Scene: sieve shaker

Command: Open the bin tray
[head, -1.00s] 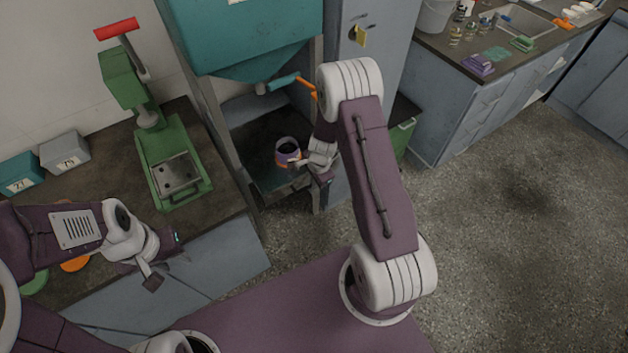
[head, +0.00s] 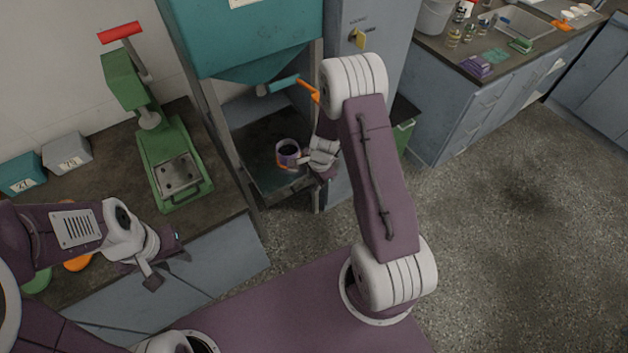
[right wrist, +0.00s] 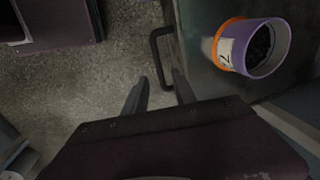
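The bin tray (head: 262,135) is a dark grey surface low in the frame under the teal hopper (head: 255,35). A purple and orange cup (head: 288,152) with dark contents and a label stands on it. In the right wrist view the tray (right wrist: 205,75) has a black bar handle (right wrist: 156,50) on its edge, with the cup (right wrist: 255,47) to the right. My right gripper (right wrist: 161,80) is open, its fingers either side of the handle's near end; contact cannot be told. My left gripper (head: 167,262) is apart and seems open above the left counter's front.
A green press (head: 170,165) with a red handle stands on the left counter, beside labelled teal (head: 22,175) and grey (head: 67,153) boxes. A grey cabinet (head: 365,75) with a yellow knob is right of the hopper. The floor at right is clear.

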